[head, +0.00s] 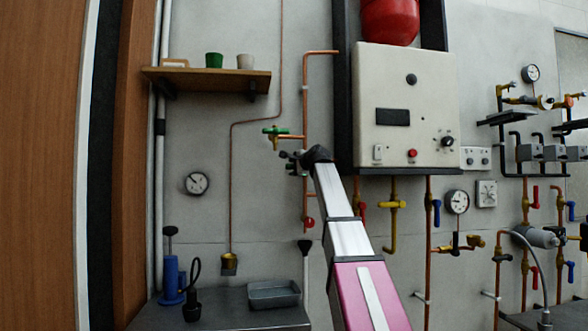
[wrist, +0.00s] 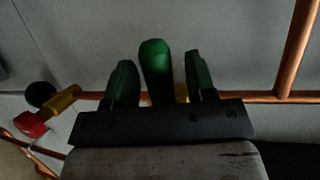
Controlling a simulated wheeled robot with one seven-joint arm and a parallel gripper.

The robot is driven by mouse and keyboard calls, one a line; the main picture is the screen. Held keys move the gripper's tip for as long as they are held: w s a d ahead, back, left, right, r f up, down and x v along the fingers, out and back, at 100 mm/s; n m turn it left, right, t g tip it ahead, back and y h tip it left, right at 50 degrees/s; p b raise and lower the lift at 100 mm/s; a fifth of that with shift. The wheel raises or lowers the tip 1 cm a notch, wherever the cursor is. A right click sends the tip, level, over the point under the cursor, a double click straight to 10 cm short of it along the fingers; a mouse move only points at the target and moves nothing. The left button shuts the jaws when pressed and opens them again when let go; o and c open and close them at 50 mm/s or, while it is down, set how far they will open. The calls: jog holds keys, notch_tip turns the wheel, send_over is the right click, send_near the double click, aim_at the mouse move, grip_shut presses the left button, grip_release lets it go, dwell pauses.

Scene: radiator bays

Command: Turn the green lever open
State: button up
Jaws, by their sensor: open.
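The green lever (head: 275,130) sits on a small brass valve on a copper pipe, left of the white boiler, and lies roughly level in the head view. In the wrist view, the green lever (wrist: 155,68) stands between the two dark green fingers of my gripper (wrist: 160,80), with a gap on each side. The yellow valve body (wrist: 182,92) shows partly behind the fingers. In the head view my gripper (head: 291,156) is small, just below and right of the lever. It is open; I see no contact with the lever.
A red-handled valve (wrist: 32,124) is at the left in the wrist view. The copper pipe (wrist: 258,97) runs behind the fingers. The boiler (head: 408,105) stands right of my arm. A wooden shelf (head: 207,80) with cups is above left. Wall below the shelf is mostly clear.

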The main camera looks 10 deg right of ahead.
grip_shut()
